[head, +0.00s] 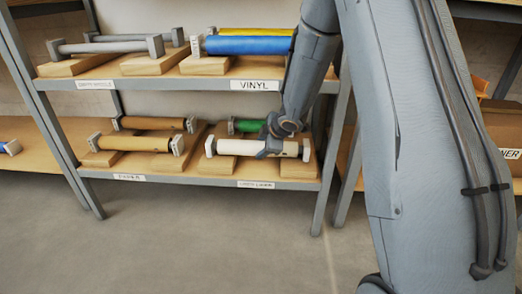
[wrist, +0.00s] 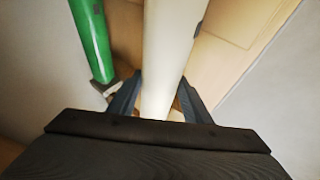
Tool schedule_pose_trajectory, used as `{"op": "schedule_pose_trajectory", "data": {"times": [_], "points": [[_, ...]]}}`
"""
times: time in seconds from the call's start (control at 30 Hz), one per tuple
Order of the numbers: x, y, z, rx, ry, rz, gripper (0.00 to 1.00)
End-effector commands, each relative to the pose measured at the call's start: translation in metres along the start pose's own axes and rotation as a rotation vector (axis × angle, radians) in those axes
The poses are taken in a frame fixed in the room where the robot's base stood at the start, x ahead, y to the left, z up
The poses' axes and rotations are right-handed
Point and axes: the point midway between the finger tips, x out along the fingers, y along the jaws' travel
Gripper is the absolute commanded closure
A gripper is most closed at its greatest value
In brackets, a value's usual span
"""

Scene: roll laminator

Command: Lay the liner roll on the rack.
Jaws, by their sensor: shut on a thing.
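The liner roll, a cream-white roll (head: 237,147) with pale square end pieces, lies level at the front of the lower shelf (head: 205,181), at its right side. It appears to rest on the wooden cradle blocks there. My gripper (head: 273,147) is shut on the roll, right of its middle. In the wrist view the cream roll (wrist: 170,50) runs between my two fingers (wrist: 158,98).
A green roll (head: 246,126) lies just behind the cream one. Tan rolls (head: 141,143) lie left on the same shelf. The upper shelf holds a blue roll (head: 245,45), a yellow one (head: 260,31) and grey cores (head: 105,46). A rack post (head: 333,165) stands close right.

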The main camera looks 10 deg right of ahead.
Motion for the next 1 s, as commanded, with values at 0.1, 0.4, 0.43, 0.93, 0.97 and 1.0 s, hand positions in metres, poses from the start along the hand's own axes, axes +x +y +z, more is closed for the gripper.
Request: {"op": "schedule_pose_trajectory", "data": {"times": [0.1, 0.4, 0.43, 0.93, 0.97, 1.0], "points": [[-0.002, 0.002, -0.001, -0.001, 0.001, 0.003, 0.97], [0.001, -0.001, 0.001, -0.001, 0.0, 0.001, 0.47], [0.001, -0.001, 0.001, -0.001, 0.0, 0.001, 0.42], [-0.012, 0.002, -0.001, 0.0, 0.0, 0.001, 0.37], [-0.017, 0.002, -0.001, 0.0, 0.0, 0.002, 0.37], [-0.024, 0.003, -0.002, -0.001, 0.0, 0.003, 0.37]]}}
